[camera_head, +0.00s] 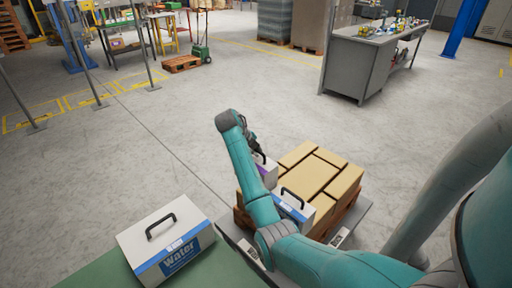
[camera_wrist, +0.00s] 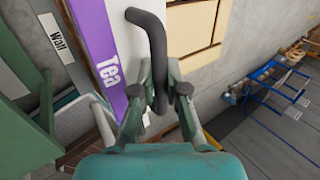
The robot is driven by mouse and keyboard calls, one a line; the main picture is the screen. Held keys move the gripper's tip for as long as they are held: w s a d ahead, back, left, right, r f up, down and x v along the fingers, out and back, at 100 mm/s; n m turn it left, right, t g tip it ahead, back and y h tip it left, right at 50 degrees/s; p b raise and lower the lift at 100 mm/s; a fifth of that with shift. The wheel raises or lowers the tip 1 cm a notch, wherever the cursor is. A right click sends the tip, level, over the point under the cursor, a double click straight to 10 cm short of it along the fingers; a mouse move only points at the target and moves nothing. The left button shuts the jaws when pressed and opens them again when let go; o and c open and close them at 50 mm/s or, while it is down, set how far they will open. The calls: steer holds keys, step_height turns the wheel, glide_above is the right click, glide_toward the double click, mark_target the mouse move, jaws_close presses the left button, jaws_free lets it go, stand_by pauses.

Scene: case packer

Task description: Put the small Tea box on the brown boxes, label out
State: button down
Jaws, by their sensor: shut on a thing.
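The small Tea box is white with a purple band reading "Tea" (camera_wrist: 98,45) in the wrist view. In the head view the Tea box (camera_head: 267,171) shows partly behind my arm, at the left edge of the brown boxes (camera_head: 313,172); I cannot tell whether it touches them. My gripper (camera_wrist: 158,98) is shut on the box's black handle (camera_wrist: 157,45). In the head view my gripper (camera_head: 253,143) is mostly hidden by the arm. The brown boxes also show at the top of the wrist view (camera_wrist: 192,28).
A white box with a blue band (camera_head: 291,206) stands at the near left side of the brown boxes, beside my arm. A larger Water box (camera_head: 165,240) sits on a green surface (camera_head: 95,272) at lower left. A grey workbench (camera_head: 352,66) stands farther back. Open floor lies beyond the stack.

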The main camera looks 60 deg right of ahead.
steer(key=shift+f, duration=4.95)
steer(key=c, duration=1.1)
jaws_free()
steer(key=shift+f, duration=0.1)
steer(key=v, duration=1.2)
